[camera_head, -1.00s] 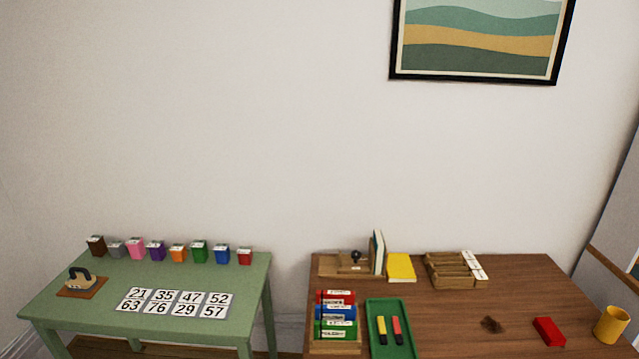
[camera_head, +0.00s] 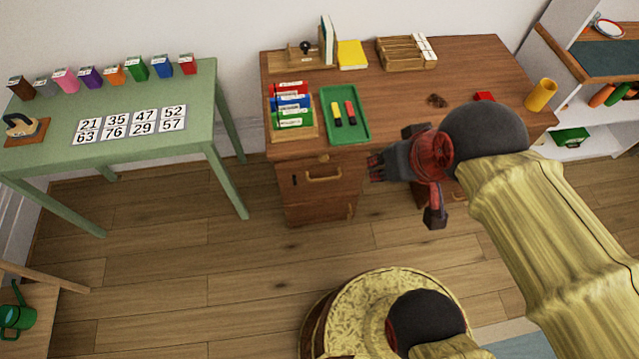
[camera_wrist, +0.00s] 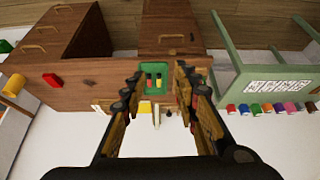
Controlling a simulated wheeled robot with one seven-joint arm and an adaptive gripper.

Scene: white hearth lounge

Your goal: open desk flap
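The brown wooden desk (camera_head: 460,75) stands against the wall. Its front-left cabinet has a panel (camera_head: 315,198) with a pale curved handle (camera_head: 323,177), and it looks closed. A small light knob (camera_head: 323,158) sits above that handle. I cannot tell which panel is the flap. In the wrist view the desk (camera_wrist: 110,80) appears inverted, with a handle on the middle panel (camera_wrist: 170,36) and others at upper left. My gripper (camera_head: 400,190) is in front of the desk, right of the cabinet handle and apart from it. In the wrist view its fingers (camera_wrist: 162,75) are spread and empty.
A green tray with markers (camera_head: 345,115), a rack of coloured boxes (camera_head: 293,110) and a yellow cup (camera_head: 540,95) stand on the desk. A green table (camera_head: 160,140) stands left. White shelves (camera_head: 600,125) are at right. The wooden floor (camera_head: 270,270) before the cabinet is clear.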

